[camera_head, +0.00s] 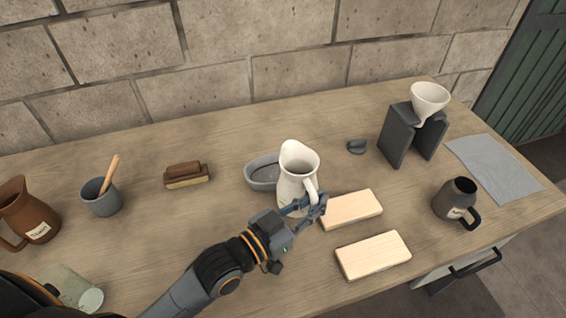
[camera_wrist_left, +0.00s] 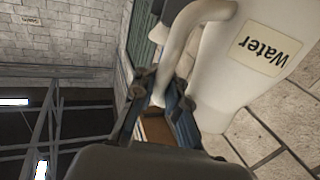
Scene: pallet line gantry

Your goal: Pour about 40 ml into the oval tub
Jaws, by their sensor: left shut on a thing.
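A white pitcher (camera_head: 297,180) stands out in the middle of the head view, upright or nearly so. In the left wrist view the white pitcher (camera_wrist_left: 225,70) has a label reading "Water". My left gripper (camera_head: 312,203) is shut on the pitcher's handle; the fingers show around the handle in the left wrist view (camera_wrist_left: 158,108). The grey oval tub (camera_head: 258,181) is on the table just behind and left of the pitcher, which hides its right part. I cannot tell whether the pitcher touches the table. The right gripper is not in view.
Two pale wooden blocks (camera_head: 350,209) (camera_head: 373,256) lie right of the gripper. A brown jug (camera_head: 30,212), grey cup (camera_head: 102,197) and brush (camera_head: 187,177) stand left. A funnel (camera_head: 429,100) on a dark stand (camera_head: 398,134), dark mug (camera_head: 455,200) and grey cloth (camera_head: 497,167) are right.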

